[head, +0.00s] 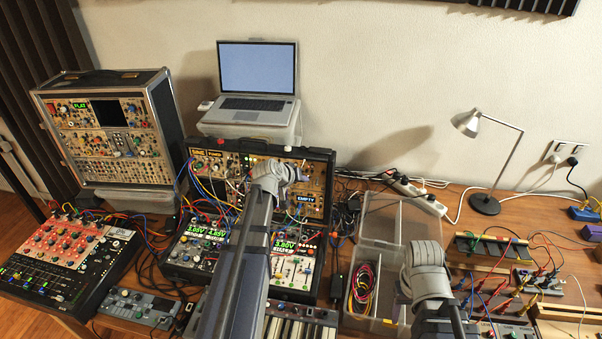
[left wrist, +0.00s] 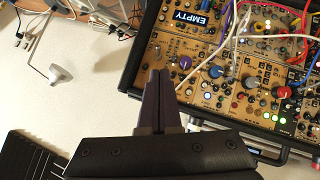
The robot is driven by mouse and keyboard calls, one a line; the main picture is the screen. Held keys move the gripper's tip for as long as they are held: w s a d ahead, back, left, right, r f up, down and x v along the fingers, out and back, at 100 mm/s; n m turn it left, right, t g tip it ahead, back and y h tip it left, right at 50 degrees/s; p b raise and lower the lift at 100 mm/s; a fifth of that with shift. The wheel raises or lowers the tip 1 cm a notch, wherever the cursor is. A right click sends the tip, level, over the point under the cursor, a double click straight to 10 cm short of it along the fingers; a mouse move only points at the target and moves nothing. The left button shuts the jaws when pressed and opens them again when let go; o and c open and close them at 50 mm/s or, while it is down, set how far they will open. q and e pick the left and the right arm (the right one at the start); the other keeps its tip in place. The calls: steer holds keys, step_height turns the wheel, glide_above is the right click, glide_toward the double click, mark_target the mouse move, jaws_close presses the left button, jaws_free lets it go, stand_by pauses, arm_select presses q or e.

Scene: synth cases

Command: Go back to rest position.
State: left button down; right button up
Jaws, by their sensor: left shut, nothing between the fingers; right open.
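My left arm reaches up the middle of the head view, and my left gripper (head: 286,190) is in front of the synth case (head: 262,147) with the "EMPTY" label. In the left wrist view its two purple fingers (left wrist: 158,88) are shut together with nothing between them. They overlap the edge of the synth case (left wrist: 150,45) in that view; I cannot tell whether they touch it. My right gripper (head: 404,299) is low at the right, over the clear plastic bin (head: 375,215). It is open and empty, its fingers largely hidden behind my wrist.
A laptop (head: 258,80) sits on a plastic box behind the case. A taller synth case (head: 110,130) and a red mixer (head: 65,250) are at left. A keyboard (head: 300,328) lies in front. A desk lamp (head: 485,203), power strip (head: 420,195) and cabled modules are at right.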

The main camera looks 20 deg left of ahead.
arm_select(q)
steer(key=shift+s+r, duration=0.25)
steer(key=shift+s, duration=0.3)
steer(key=shift+w, duration=0.1)
steer(key=s+d+f+m+g+b, duration=0.1)
steer(key=s+d+f+m+g, duration=0.2)
steer(key=d, duration=0.4)
steer(key=s+d+f+g+h+b, duration=0.1)
steer(key=s+d+f, duration=0.2)
steer(key=s+d, duration=0.3)
steer(key=s+d+f+m+g+b, duration=0.1)
steer(key=s+d+f+m+g, duration=0.15)
steer(key=d, duration=0.55)
steer(key=s+d+f+m+g+y, duration=0.1)
steer(key=s+d+g, duration=0.1)
steer(key=s, duration=0.5)
steer(key=s+d+f+m+g+y+b, duration=0.1)
steer(key=s+d+f+m+g+y, duration=0.1)
steer(key=s+d, duration=0.2)
steer(key=s, duration=0.3)
steer(key=shift+s+d+f+y, duration=0.25)
steer(key=shift+s+d+y, duration=0.05)
steer(key=shift+s+d, duration=0.1)
steer(key=shift+a, duration=0.15)
